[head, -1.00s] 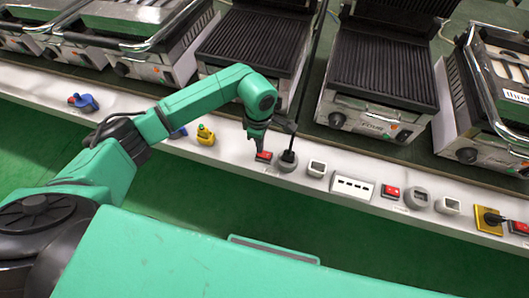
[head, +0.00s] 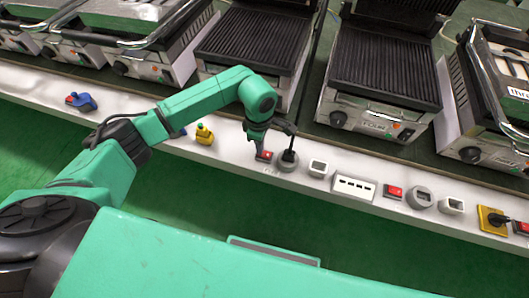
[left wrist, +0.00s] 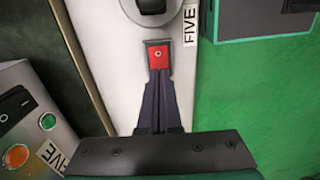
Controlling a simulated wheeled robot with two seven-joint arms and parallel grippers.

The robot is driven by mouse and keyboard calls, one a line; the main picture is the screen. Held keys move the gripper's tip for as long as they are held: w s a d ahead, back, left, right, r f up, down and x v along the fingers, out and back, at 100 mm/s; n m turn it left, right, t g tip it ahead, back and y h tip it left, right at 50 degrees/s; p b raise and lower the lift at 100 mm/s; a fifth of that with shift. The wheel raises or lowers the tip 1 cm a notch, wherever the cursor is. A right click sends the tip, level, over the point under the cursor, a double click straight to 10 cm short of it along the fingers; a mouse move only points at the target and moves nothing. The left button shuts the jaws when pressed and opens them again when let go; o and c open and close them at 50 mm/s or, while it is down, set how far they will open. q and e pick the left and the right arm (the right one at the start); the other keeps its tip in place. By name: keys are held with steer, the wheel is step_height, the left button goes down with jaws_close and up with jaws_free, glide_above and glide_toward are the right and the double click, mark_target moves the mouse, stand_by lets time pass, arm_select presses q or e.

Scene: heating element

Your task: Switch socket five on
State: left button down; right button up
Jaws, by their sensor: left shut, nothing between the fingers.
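The red switch of socket five (left wrist: 158,55) sits on the white strip beside a label reading FIVE (left wrist: 190,25) in the left wrist view. In the head view the red switch (head: 264,156) shows just under my left gripper (head: 259,150). The left gripper (left wrist: 160,80) is shut and empty, its fingertips at the near edge of the red switch; I cannot tell if they press it. A round grey socket (head: 287,160) with a black plug in it stands right of the switch. It also shows partly at the top of the left wrist view (left wrist: 150,8). My right gripper is not in view.
Contact grills (head: 375,75) stand on the bench behind the strip. Green floor lies in front.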

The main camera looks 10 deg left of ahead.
arm_select(q)
steer(key=shift+f, duration=0.25)
steer(key=shift+r, duration=0.1)
steer(key=shift+r+p, duration=2.15)
steer(key=shift+r, duration=1.4)
steer(key=shift+f, duration=0.1)
